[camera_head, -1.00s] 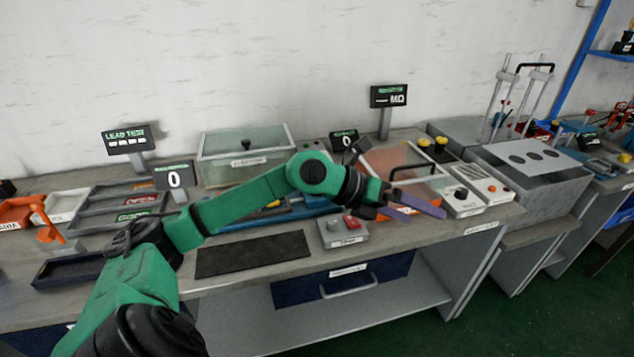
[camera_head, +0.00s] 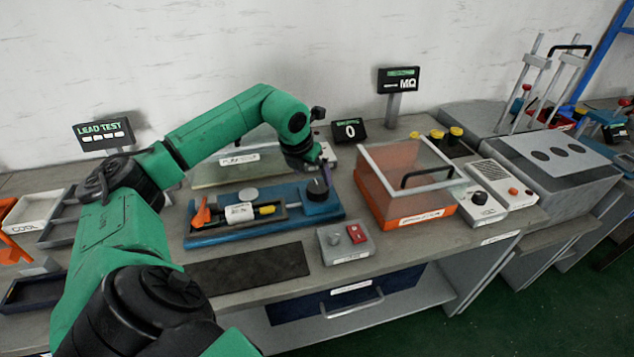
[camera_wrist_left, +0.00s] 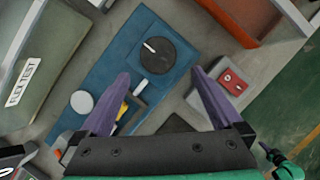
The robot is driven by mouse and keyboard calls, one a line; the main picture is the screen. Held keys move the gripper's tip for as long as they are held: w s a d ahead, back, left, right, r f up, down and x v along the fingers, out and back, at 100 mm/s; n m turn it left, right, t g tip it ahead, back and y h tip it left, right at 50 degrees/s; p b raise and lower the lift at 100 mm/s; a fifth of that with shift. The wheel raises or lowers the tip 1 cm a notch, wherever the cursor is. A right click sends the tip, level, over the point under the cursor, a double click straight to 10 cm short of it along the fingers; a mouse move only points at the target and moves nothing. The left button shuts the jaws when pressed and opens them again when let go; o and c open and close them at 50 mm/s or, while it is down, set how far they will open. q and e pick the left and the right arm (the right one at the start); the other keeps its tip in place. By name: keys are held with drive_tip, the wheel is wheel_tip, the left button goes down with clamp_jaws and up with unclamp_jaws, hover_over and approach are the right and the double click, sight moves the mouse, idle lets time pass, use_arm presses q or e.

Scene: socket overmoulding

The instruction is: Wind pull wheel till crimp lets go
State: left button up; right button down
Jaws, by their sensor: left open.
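The blue pull tester (camera_head: 215,237) lies along the bench, with an orange clip (camera_head: 202,214) and a yellow part (camera_head: 267,210) in its tray. Its black pull wheel (camera_head: 318,187) is at the right end; in the left wrist view the wheel (camera_wrist_left: 155,52) is a round black knob with a white mark. My left gripper (camera_head: 326,158) is above the wheel, its purple fingers open. In the left wrist view the open fingers (camera_wrist_left: 160,76) point toward the wheel, with nothing between them. The crimp is too small to make out.
A grey box with a red switch (camera_head: 356,233) stands in front of the tester, beside a black mat (camera_head: 250,267). An orange-based clear-lidded box (camera_head: 405,218) is to the right. A flex test case (camera_head: 205,176) is behind. A display (camera_head: 349,131) reads 0.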

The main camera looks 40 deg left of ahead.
sight(317, 187)
use_arm(q)
drive_tip(key=x, duration=0.5)
drive_tip(key=shift+w+a+f+p, duration=0.2)
drive_tip(key=shift+w+a+p, duration=0.1)
drive_tip(key=shift+a+p, duration=0.05)
drive_tip(key=shift+x, duration=1.05)
drive_tip(key=shift+d+f, duration=0.15)
drive_tip(key=c, duration=1.2)
drive_tip(key=shift+o, duration=0.2)
use_arm(e)
drive_tip(key=shift+w+a+r, duration=0.35)
drive_tip(key=shift+w, duration=0.2)
drive_tip(key=shift+w+a+r, duration=0.3)
drive_tip(key=shift+w, duration=0.2)
use_arm(q)
drive_tip(key=shift+f, duration=0.1)
use_arm(e)
drive_tip(key=shift+f, duration=0.15)
